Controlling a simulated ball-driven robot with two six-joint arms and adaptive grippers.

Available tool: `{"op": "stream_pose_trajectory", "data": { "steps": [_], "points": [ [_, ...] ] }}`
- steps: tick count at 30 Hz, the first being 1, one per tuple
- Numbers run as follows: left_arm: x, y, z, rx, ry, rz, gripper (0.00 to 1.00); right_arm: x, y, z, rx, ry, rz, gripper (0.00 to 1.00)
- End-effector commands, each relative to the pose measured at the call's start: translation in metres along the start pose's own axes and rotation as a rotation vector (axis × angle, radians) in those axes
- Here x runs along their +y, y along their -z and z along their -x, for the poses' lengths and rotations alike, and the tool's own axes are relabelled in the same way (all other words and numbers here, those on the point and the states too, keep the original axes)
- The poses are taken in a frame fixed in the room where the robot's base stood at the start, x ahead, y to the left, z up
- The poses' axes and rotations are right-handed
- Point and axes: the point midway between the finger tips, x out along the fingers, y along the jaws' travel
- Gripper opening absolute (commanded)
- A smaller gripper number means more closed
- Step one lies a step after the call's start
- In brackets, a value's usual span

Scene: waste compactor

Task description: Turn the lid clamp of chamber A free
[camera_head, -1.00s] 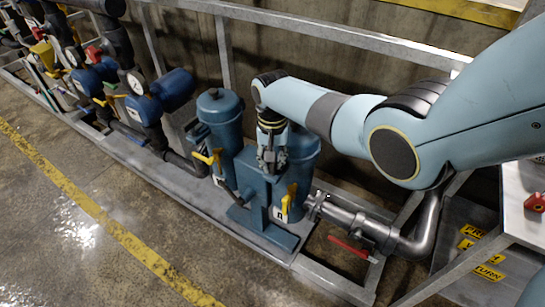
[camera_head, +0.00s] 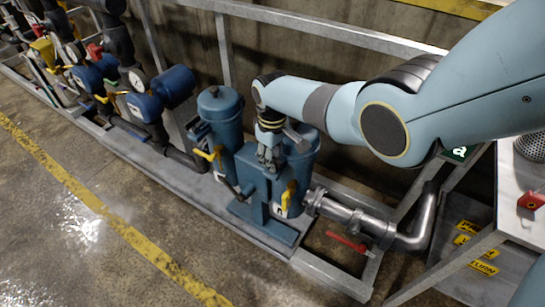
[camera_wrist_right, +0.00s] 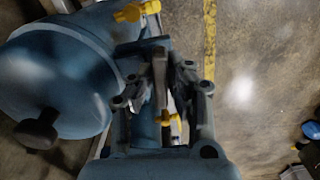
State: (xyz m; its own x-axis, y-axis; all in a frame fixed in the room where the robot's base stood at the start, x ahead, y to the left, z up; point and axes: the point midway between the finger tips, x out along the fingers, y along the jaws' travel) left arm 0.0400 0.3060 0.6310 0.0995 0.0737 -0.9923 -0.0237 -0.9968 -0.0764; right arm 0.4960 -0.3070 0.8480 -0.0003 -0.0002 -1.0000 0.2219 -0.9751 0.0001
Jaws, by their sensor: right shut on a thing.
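Two blue canisters stand side by side on a blue base. The left canister (camera_head: 222,112) has a knobbed lid; the right canister (camera_head: 304,165) is partly covered by my right arm. My right gripper (camera_head: 268,162) points down between them, over a blue housing (camera_head: 258,183). In the right wrist view my right gripper (camera_wrist_right: 165,110) is shut on a narrow grey lever (camera_wrist_right: 160,72) standing between its fingers. I cannot tell whether this is the lid clamp, or which canister is chamber A. A black lid knob (camera_wrist_right: 37,130) shows there too. My left gripper is out of view.
Yellow handles (camera_head: 288,194) sit at the canisters' fronts. A steel pipe (camera_head: 350,217) with a red handle (camera_head: 348,241) runs right. A metal railing (camera_head: 330,28) passes behind. Blue-capped pipework (camera_head: 172,86) stands left. The floor in front is clear.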

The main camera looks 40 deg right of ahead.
Motion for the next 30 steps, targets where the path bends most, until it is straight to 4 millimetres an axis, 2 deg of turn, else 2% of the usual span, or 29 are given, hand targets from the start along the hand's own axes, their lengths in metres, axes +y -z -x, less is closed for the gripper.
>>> {"op": "stream_pose_trajectory", "data": {
  "steps": [9, 24, 25, 30],
  "points": [
    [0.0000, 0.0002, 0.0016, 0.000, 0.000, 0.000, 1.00, -0.0011, 0.0015, 0.0007, 0.003, 0.002, 0.105, 0.00],
    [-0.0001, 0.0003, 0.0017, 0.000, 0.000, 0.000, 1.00, -0.0013, 0.0013, 0.0004, 0.003, 0.002, 0.120, 0.00],
    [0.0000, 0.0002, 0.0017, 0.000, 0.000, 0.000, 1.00, -0.0013, 0.0013, 0.0004, 0.003, 0.002, 0.120, 0.17],
    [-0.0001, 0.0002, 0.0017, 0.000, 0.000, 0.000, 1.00, -0.0018, 0.0013, 0.0004, 0.003, 0.003, 0.120, 0.38]
  ]
}}
